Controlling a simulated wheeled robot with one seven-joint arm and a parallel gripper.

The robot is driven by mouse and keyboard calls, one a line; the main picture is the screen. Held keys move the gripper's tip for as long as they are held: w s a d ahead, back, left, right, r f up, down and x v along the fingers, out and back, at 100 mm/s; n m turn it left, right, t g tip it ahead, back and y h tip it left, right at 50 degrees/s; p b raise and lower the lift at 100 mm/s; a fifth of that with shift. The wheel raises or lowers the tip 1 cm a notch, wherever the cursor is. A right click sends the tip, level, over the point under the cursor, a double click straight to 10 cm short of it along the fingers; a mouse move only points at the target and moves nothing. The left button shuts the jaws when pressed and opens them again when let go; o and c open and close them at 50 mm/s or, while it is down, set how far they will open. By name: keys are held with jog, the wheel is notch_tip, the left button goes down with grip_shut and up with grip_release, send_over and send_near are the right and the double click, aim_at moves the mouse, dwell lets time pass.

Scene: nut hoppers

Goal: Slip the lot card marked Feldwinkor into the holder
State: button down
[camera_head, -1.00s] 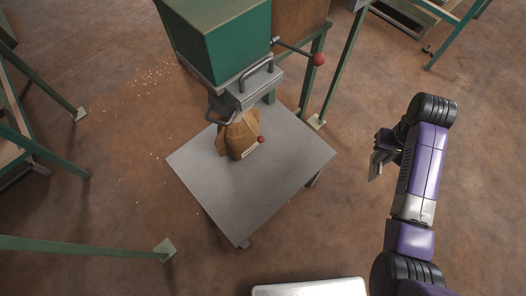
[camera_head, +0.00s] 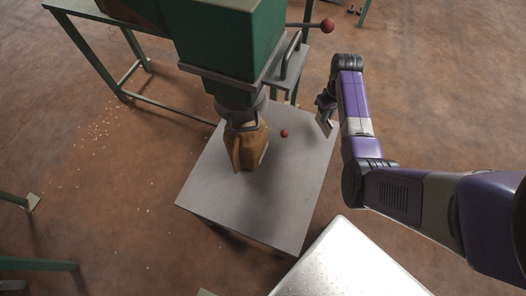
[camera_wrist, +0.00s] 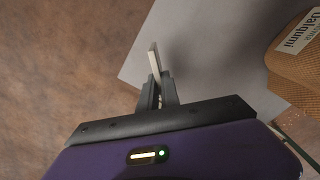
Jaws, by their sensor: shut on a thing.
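My gripper (camera_head: 322,108) is to the right of the green hopper, over the right edge of the grey table (camera_head: 215,190). In the wrist view my gripper (camera_wrist: 158,88) is shut on a thin pale card (camera_wrist: 154,58), seen nearly edge-on, so its writing cannot be read. The card also shows in the head view (camera_head: 325,123) below the fingers. No card holder can be made out clearly in either view.
A green hopper (camera_head: 230,40) stands over the table, with a brown sack (camera_head: 248,148) under its spout. The sack's label (camera_wrist: 298,33) reads "Ualqumi". Red knobs (camera_head: 327,26) (camera_head: 284,133) stick out nearby. A pale metal surface (camera_head: 345,262) is at the bottom.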

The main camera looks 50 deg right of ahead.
jog(key=shift+w+a+f, duration=0.6)
jog(key=shift+w+a, duration=0.2)
jog(key=shift+a, duration=1.95)
jog(key=shift+w+a+f, duration=0.6)
jog(key=shift+w+a, duration=0.15)
jog(key=shift+a, duration=1.95)
jog(key=shift+w+a+f, duration=0.6)
jog(key=shift+w+a, duration=0.2)
jog(key=shift+a, duration=1.95)
jog(key=shift+f, duration=0.15)
jog(key=c, duration=1.6)
grip_release()
